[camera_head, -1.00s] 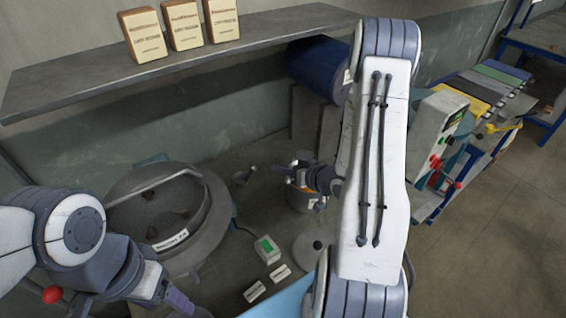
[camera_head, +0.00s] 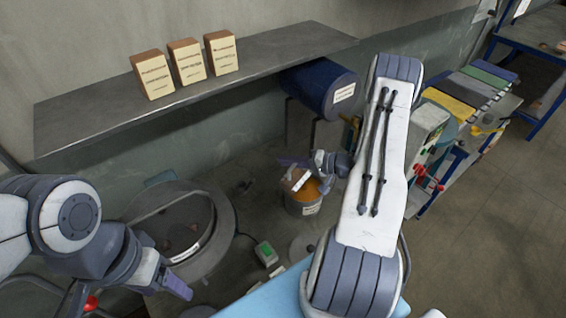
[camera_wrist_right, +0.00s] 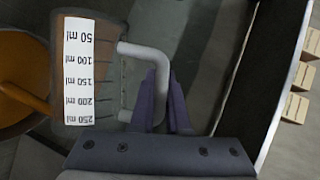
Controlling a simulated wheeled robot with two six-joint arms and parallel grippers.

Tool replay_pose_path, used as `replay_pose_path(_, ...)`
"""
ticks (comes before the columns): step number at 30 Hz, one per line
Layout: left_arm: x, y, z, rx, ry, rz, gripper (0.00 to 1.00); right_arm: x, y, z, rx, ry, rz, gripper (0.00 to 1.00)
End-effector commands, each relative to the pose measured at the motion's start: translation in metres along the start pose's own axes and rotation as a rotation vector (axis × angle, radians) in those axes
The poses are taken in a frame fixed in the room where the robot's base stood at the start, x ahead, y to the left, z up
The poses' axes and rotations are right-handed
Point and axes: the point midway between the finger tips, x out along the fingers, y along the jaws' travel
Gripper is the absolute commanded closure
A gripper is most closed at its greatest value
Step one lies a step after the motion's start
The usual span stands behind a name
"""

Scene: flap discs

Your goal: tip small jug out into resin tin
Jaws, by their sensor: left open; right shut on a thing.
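The small jug (camera_wrist_right: 107,60) has a white scale label, a grey handle and brownish see-through walls. My right gripper (camera_wrist_right: 163,100) is shut on its handle. In the head view the jug (camera_head: 299,181) is tilted over the resin tin, and my right gripper (camera_head: 322,167) is just to its right. The resin tin (camera_head: 303,208) is a round tin with orange-brown contents and a label. Its rim and orange inside (camera_wrist_right: 22,100) show beside the jug in the wrist view. My left gripper (camera_head: 178,284) is open and empty at the lower left.
A large round grey drum (camera_head: 205,250) stands left of the tin. A small green-topped box (camera_head: 265,253) lies in front. A shelf (camera_head: 200,88) with three cartons (camera_head: 186,58) runs above, and a blue roll (camera_head: 325,88) is behind the tin. My right arm hides part of the bench.

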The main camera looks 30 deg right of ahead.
Motion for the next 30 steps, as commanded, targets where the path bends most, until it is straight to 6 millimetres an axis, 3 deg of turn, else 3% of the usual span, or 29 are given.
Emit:
replay_pose_path(4, -0.01, 0.001, 0.0, -0.001, 0.0, 0.0, 0.34, -0.009, -0.009, -0.016, 0.154, -0.034, -0.066, 1.0)
replay_pose_path(15, 0.007, -0.001, 0.001, 0.0, -0.001, 0.0, 0.34, -0.02, -0.006, -0.046, 0.44, -0.096, -0.183, 1.0)
replay_pose_path(30, 0.008, -0.001, 0.001, 0.0, 0.0, 0.0, 0.34, -0.022, -0.009, -0.05, 0.482, -0.105, -0.198, 1.0)
